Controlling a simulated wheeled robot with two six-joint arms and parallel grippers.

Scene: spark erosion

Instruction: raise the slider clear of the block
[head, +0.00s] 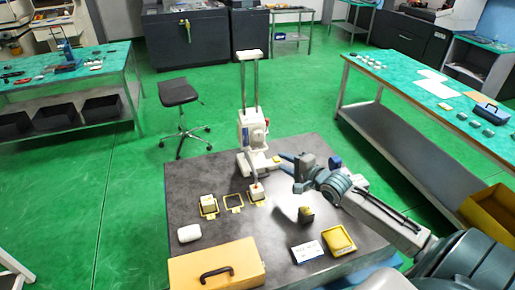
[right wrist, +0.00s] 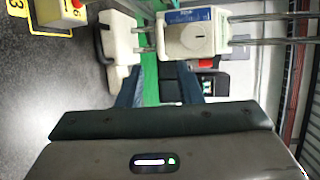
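The white slider (head: 252,130) sits low on two upright metal columns (head: 250,85) above a white base. In the right wrist view the slider (right wrist: 188,40) shows a blue label and a round dial. A whitish block (head: 257,193) stands on a yellow plate in front of the base, with something red at its top; it shows partly in the right wrist view (right wrist: 60,14). I cannot tell whether slider and block touch. My right gripper (head: 283,171) is open and empty, to the right of the slider's lower part, its fingers pointing towards the stand. My left gripper is not in view.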

